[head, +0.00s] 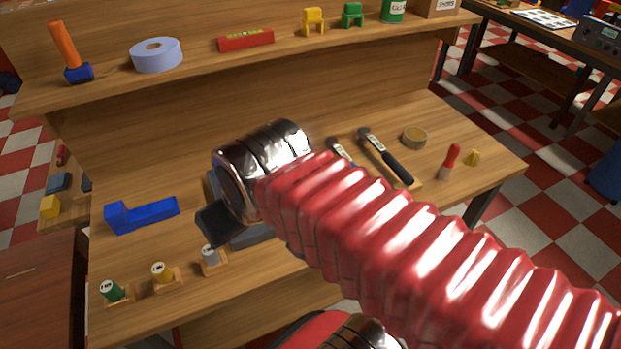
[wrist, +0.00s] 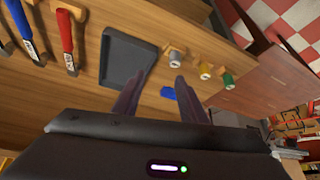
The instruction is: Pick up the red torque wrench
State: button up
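The red-handled wrench (wrist: 68,42) lies on the wooden bench at the upper left of the wrist view, its metal end with a pale label pointing down in the picture. In the head view my red ribbed arm hides it. A blue-handled tool (wrist: 20,22) lies to its left. My gripper (wrist: 161,80) has its two dark fingers apart, with nothing held between them. It is above the bench, beyond the dark tray and to the right of the wrench in the wrist view. In the head view its dark end (head: 214,222) shows below my wrist.
A dark tray (wrist: 128,62) lies between wrench and gripper. A blue bracket (head: 142,214) and several coloured pegs on blocks (head: 163,273) are on the bench. A shelf (head: 200,78) overhangs the back.

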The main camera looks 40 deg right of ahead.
jog(key=shift+o, duration=0.7)
jog(key=shift+w+d, duration=0.15)
jog(key=shift+d, duration=0.05)
jog(key=w+d+f+m, duration=0.1)
jog(key=w+d+f, duration=0.1)
jog(key=d, duration=1.1)
jog(key=w+d+f+m+g+h, duration=0.1)
jog(key=w+d+f+m, duration=0.1)
jog(key=d, duration=1.1)
jog(key=x, duration=0.3)
jog(key=shift+a, duration=0.2)
jog(key=shift+x, duration=4.25)
jog(key=shift+d+f, duration=0.15)
jog(key=shift+x, duration=2.5)
jog(key=shift+s+d, duration=0.1)
